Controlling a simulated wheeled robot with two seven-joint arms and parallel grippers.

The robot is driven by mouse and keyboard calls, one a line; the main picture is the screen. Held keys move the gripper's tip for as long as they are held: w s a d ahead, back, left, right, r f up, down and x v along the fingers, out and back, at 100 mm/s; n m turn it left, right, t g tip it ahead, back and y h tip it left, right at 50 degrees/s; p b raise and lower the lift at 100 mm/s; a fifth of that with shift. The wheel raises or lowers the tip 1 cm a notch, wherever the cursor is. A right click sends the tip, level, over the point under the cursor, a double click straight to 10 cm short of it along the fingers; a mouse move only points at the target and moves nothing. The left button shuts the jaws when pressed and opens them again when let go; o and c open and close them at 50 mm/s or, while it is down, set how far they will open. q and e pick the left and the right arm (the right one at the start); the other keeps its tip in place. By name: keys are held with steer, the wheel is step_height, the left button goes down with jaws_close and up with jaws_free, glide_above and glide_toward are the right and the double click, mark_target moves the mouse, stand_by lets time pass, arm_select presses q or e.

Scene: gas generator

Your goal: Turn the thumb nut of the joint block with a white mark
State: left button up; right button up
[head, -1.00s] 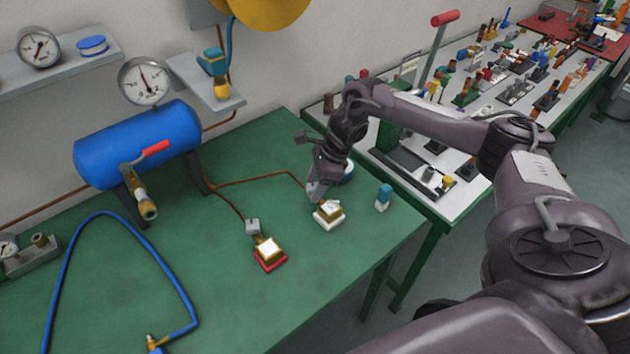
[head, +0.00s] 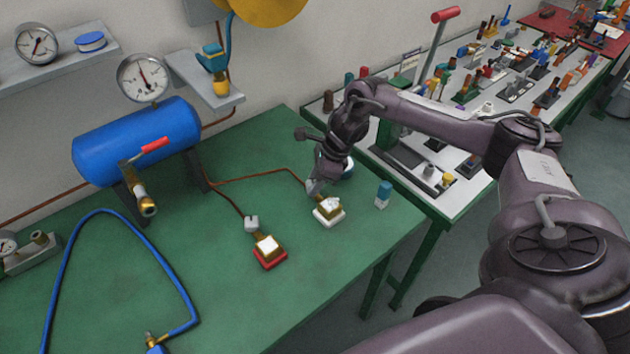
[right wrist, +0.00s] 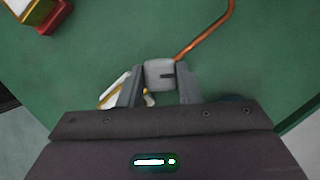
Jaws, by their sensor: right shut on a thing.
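The joint block with a white base (head: 328,212) sits on the green bench, brass-coloured with a pale top. My right gripper (head: 314,187) is at its far-left side. In the right wrist view my right gripper (right wrist: 159,84) is shut on a grey thumb nut (right wrist: 158,73), with one finger on each side. The white-marked block (right wrist: 112,93) is partly hidden behind the left finger there. A second joint block with a red base (head: 270,258) stands to the left, its own grey thumb nut (head: 251,223) free. My left gripper is not in view.
Copper pipes (head: 245,182) run along the bench from the blue tank (head: 138,142) to both blocks. A blue hose (head: 165,262) loops at the left. The front middle is clear.

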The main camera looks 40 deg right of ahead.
steer(key=shift+s+m+t+b, duration=0.1)
steer(key=shift+m+t+b, duration=0.3)
steer(key=shift+m, duration=0.8)
steer(key=m+h, duration=0.1)
steer(key=m, duration=0.1)
steer(key=shift+a+m+t, duration=0.1)
steer(key=shift+m+t, duration=0.3)
steer(key=shift+a+m+h, duration=0.1)
steer(key=shift+m+h, duration=0.6)
steer(key=shift+m, duration=0.5)
steer(key=shift+m+t+h+p, duration=0.3)
steer(key=shift+m+h, duration=0.2)
steer(key=shift+m, duration=1)
steer(key=o, duration=1)
steer(key=b+v, duration=0.1)
steer(key=v, duration=0.7)
steer(key=shift+a, duration=0.1)
